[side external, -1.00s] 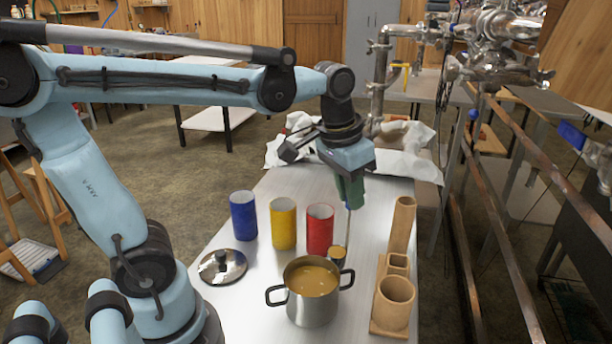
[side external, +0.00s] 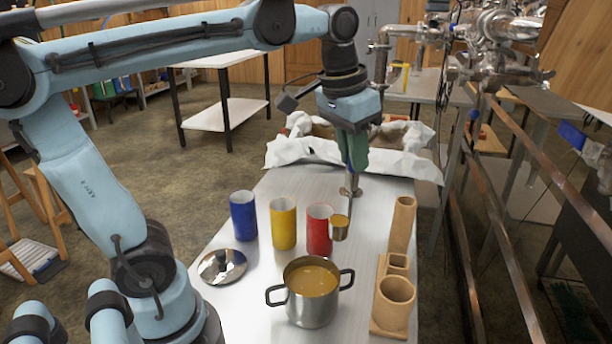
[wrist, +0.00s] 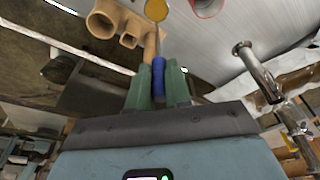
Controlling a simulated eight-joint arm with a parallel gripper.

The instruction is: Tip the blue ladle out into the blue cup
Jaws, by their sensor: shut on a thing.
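My gripper (side external: 355,168) is shut on the blue handle of the blue ladle (wrist: 158,78), between its green fingers. The ladle's bowl (side external: 340,230) hangs upright just right of the red cup (side external: 319,232) and holds amber syrup. It also shows at the top of the wrist view. The blue cup (side external: 243,216) stands upright at the left end of the cup row, well left of the ladle. The yellow cup (side external: 283,224) and red cup stand between them. A steel pot (side external: 312,308) of amber syrup stands in front of the row.
A round steel lid (side external: 222,266) lies left of the pot. A tan holder with tubes (side external: 397,295) stands at the table's right edge. A metal tube (wrist: 262,75) stands behind the ladle. Crumpled white cloth (side external: 300,150) covers the table's far end.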

